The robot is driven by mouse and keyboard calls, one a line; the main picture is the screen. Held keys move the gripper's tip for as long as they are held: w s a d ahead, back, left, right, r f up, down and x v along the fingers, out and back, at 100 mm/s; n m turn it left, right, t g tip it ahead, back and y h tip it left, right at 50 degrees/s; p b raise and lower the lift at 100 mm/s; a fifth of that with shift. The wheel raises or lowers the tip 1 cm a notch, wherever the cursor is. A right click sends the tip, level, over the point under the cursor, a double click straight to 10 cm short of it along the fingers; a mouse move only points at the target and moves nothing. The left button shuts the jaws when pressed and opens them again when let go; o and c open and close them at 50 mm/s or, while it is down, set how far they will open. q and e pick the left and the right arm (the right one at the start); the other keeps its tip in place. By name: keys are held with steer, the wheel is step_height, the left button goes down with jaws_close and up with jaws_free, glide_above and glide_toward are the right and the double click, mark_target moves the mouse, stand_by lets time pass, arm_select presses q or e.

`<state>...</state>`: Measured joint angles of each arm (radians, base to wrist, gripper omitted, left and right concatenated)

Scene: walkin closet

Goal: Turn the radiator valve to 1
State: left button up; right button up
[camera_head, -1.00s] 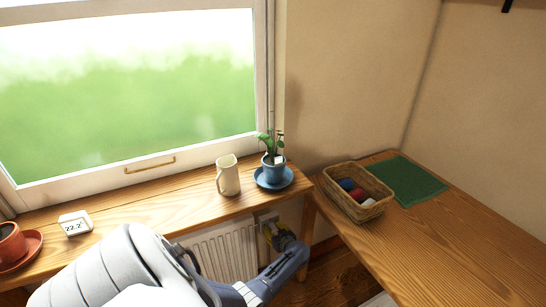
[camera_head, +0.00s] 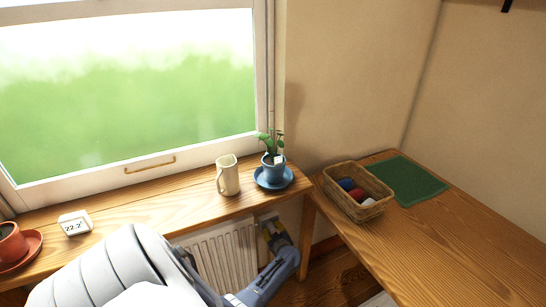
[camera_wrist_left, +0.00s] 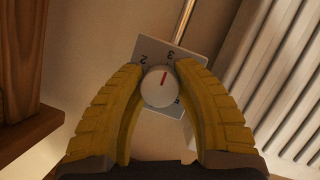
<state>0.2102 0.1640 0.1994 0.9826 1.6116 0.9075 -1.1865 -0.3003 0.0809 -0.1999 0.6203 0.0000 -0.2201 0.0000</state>
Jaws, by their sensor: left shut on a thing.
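The radiator valve knob (camera_wrist_left: 157,87) is round and white with a red mark, in the left wrist view. It sits in front of a grey dial plate (camera_wrist_left: 185,57) with printed numbers; I read 2 and 3, and part of another is by the right finger. The red mark points up and slightly right, roughly at the 3. My left gripper (camera_wrist_left: 158,85) is shut on the knob, one yellow finger on each side. In the head view, my left gripper (camera_head: 269,233) is low beside the white radiator (camera_head: 228,255) and hides the knob. My right gripper is not in view.
A wooden sill (camera_head: 135,215) overhangs the radiator, bearing a cream jug (camera_head: 228,177), a blue plant pot (camera_head: 273,168) and a small display (camera_head: 75,223). The wooden desk (camera_head: 440,235) at right holds a wicker basket (camera_head: 345,205) and green mat (camera_head: 412,181). A pipe (camera_wrist_left: 184,22) runs from the valve.

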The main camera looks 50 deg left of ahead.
arm_select(q)
steer(key=shift+n+t, duration=0.4)
steer(key=shift+n, duration=0.1)
stand_by(0.3)
steer(key=o, duration=1.2)
steer(key=shift+o, duration=0.2)
steer(key=v, duration=1.2)
